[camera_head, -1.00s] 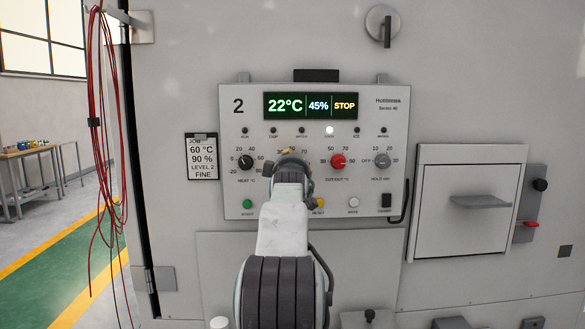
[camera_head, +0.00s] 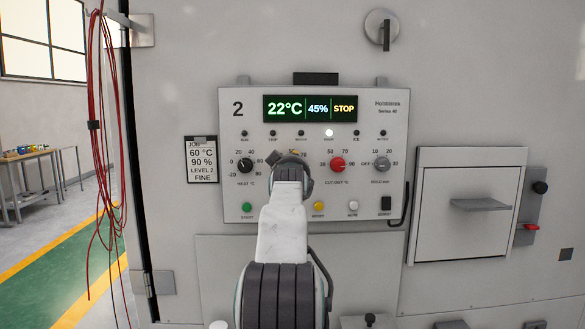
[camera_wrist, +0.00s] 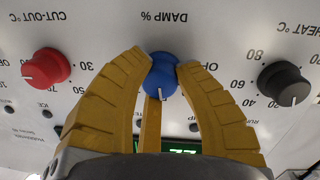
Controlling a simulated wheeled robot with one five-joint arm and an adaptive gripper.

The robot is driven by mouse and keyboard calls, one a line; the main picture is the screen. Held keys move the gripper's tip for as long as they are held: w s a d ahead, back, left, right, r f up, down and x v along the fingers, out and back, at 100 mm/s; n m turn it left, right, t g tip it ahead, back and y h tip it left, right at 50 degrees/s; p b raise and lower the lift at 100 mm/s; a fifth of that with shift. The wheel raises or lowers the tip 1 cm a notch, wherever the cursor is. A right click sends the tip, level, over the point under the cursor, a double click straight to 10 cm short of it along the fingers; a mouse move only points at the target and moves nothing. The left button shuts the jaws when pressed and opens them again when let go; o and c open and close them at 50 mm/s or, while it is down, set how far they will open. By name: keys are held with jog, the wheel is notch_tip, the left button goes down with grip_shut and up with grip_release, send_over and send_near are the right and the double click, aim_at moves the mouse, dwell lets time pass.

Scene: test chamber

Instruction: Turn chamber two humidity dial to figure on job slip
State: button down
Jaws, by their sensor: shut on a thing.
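Panel 2 (camera_head: 230,160) carries the dials and a lit display (camera_head: 311,108) reading 22°C, 45% and STOP. The job slip (camera_head: 202,160) beside it reads 60 °C, 90 %, LEVEL 2, FINE. In the wrist view, which is upside down, the blue dial (camera_wrist: 162,80) is marked DAMP %. Its white pointer line points down in that picture, towards the display. My gripper (camera_wrist: 162,66) is shut on the blue dial, its yellow fingers on either side. In the head view my arm and wrist hide the blue dial.
The black heat dial (camera_head: 245,165) and red cut-out dial (camera_head: 338,165) flank the blue one. A grey hold dial (camera_head: 382,163) is further right. Buttons, including a green one (camera_head: 247,206) and a yellow one (camera_head: 318,206), line the panel's lower edge. Red cables (camera_head: 95,125) hang at left.

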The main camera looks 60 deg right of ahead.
dwell(0.3)
jog(key=c, duration=0.9)
grip_release()
jog(key=shift+w, duration=0.1)
jog(key=shift+v, duration=5.95)
